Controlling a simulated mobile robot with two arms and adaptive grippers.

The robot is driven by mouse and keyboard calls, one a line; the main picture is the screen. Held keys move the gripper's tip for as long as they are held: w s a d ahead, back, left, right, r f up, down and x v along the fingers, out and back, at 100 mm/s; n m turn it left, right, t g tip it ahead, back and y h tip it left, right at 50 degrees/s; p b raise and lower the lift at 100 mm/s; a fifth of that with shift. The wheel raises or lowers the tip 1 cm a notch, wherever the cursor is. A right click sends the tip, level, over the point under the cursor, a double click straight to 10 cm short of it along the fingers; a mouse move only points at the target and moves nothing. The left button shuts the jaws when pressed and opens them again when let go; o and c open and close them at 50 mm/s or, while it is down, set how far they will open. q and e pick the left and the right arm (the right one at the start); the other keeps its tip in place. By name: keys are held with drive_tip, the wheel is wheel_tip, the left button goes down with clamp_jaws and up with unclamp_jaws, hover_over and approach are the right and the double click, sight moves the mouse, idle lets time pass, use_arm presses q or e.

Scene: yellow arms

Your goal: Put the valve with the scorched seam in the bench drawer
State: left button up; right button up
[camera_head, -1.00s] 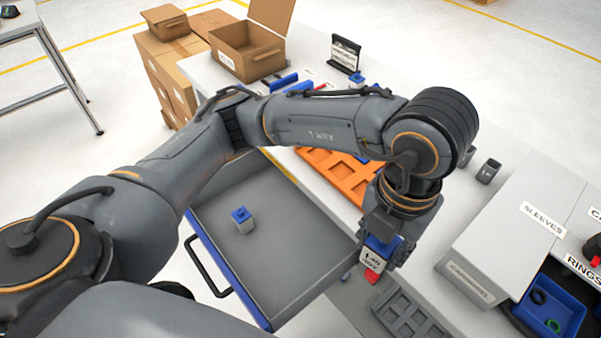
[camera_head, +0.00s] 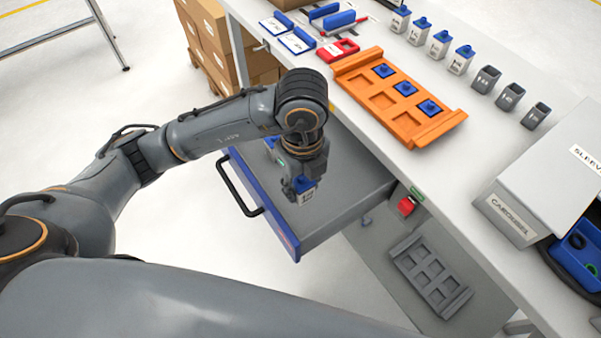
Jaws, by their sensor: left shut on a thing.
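The bench drawer (camera_head: 345,213) is grey with a blue front and black handle, and stands pulled open. My left gripper (camera_head: 301,181) points down over the drawer and is shut on a valve (camera_head: 306,198) with a blue top and a pale, labelled body. The held valve appears within the drawer's outline, near its front; I cannot tell whether it touches the floor. Another blue-topped piece (camera_head: 270,142) shows in the drawer, mostly hidden behind my wrist. No scorched seam can be made out. My right gripper is not in view.
On the bench, an orange tray (camera_head: 407,126) holds blue-topped pieces. Several blue-topped valves (camera_head: 440,42) and grey cups (camera_head: 511,96) stand in a row behind it. A grey box marked carousel (camera_head: 510,222) is at right. A grey tray (camera_head: 430,277) lies below the bench.

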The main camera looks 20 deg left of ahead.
use_arm(q)
drive_tip(key=w+f, duration=0.2)
drive_tip(key=w+a+f, duration=0.1)
drive_tip(key=w+f, duration=0.1)
drive_tip(key=w+a+f, duration=0.1)
drive_tip(key=w+f, duration=0.1)
drive_tip(key=w, duration=0.1)
drive_tip(key=shift+a+f+b, duration=0.15)
drive_tip(key=shift+b, duration=0.15)
drive_tip(key=f, duration=0.3)
drive_tip(key=shift+w+a+f, duration=0.15)
drive_tip(key=shift+w+f, duration=0.15)
drive_tip(key=shift+f, duration=0.2)
drive_tip(key=shift+f, duration=0.1)
drive_tip(key=o, duration=1.2)
